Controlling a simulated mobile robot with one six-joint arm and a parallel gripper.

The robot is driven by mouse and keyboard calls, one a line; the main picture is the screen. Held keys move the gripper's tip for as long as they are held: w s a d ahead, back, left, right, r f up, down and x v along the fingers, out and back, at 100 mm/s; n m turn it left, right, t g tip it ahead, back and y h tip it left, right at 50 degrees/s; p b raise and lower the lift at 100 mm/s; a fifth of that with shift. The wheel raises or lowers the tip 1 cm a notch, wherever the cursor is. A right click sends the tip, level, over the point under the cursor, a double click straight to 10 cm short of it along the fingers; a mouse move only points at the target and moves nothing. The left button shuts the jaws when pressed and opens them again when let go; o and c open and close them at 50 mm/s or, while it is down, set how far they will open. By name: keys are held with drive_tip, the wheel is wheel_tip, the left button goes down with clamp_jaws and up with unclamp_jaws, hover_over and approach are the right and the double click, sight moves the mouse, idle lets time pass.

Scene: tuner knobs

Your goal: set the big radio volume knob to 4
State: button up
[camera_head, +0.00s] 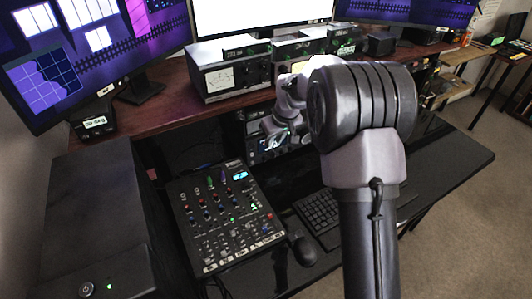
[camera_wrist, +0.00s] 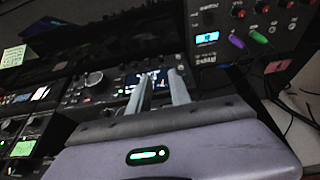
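The radio (camera_head: 256,152) is a dark unit with a lit screen, set under the wooden shelf and partly hidden by my arm in the head view. In the wrist view the radio front (camera_wrist: 118,84) lies beyond my fingers. A large round knob (camera_wrist: 93,78) shows on it, left of the fingertips; its setting is too small to read. My gripper (camera_wrist: 161,78) has its two fingers apart with nothing between them, in front of the lit screen. In the head view the gripper (camera_head: 277,136) is near the radio's front, and its fingers are hard to make out.
A mixer (camera_head: 228,216) with many small knobs lies on the black desk, with a mouse (camera_head: 304,251) and keyboard (camera_head: 320,214) at its right. Metal boxes (camera_head: 228,72) stand on the wooden shelf (camera_head: 140,125) above. A yellow note (camera_wrist: 14,55) shows in the wrist view.

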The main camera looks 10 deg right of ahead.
sight(266, 161)
drive_tip(key=b+x, duration=0.4)
drive_tip(key=x, duration=1.1)
drive_tip(key=shift+b, duration=0.3)
clamp_jaws()
